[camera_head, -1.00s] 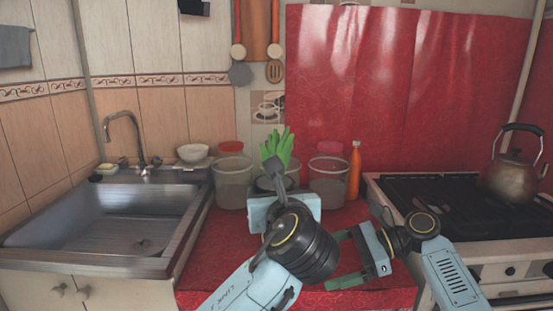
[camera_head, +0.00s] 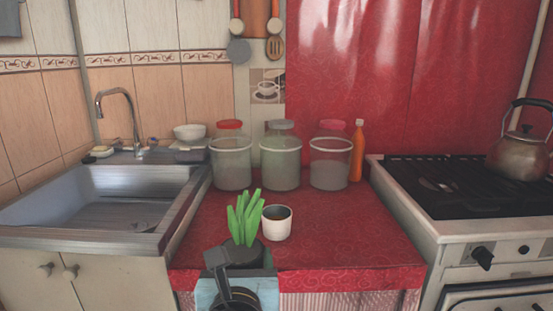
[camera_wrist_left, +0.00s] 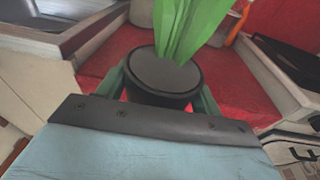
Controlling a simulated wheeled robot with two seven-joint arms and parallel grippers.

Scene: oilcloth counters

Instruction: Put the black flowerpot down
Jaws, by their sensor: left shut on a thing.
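The black flowerpot (camera_wrist_left: 163,76) with a green plant (camera_wrist_left: 183,30) sits between the green fingers of my left gripper (camera_wrist_left: 162,88) in the left wrist view. The gripper is shut on it. In the head view the plant (camera_head: 245,217) stands upright over the front part of the red counter (camera_head: 340,225), and my left gripper (camera_head: 240,265) hides most of the pot below it. Whether the pot's base touches the counter cannot be seen. My right gripper is not in view now.
A white cup (camera_head: 277,226) stands close on the right of the plant. Several clear jars, one with a red lid (camera_head: 230,170), and an orange bottle (camera_head: 356,155) line the back. The sink (camera_head: 95,210) is left, the stove (camera_head: 455,195) right. The counter's right part is clear.

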